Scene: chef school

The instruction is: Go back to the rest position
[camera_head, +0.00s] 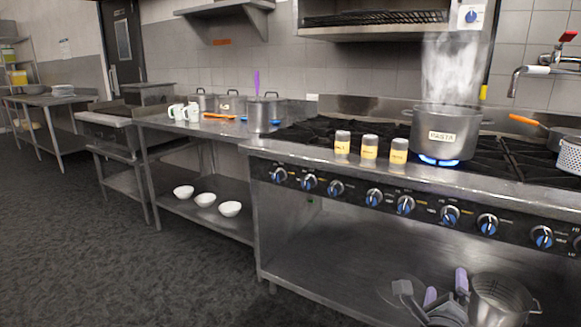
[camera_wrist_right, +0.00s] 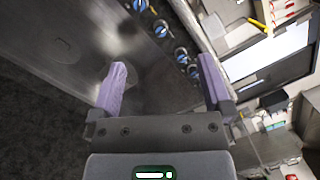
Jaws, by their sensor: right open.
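My right gripper (camera_head: 446,287) shows low at the right of the head view, in front of the stove's lower shelf. Its two purple fingers are spread apart. In the right wrist view the gripper (camera_wrist_right: 160,76) has a wide gap between its fingers and nothing between them. The stove front with its blue knobs (camera_wrist_right: 181,55) lies beyond the fingers in that view. My left gripper is not in view.
A steaming pot labelled PASTA (camera_head: 440,135) stands on a lit burner. Three shakers (camera_head: 369,147) stand along the stove's front edge. A metal pot (camera_head: 512,300) is low at the right. Three white bowls (camera_head: 205,200) sit on a low shelf. Floor at left (camera_head: 90,260) is clear.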

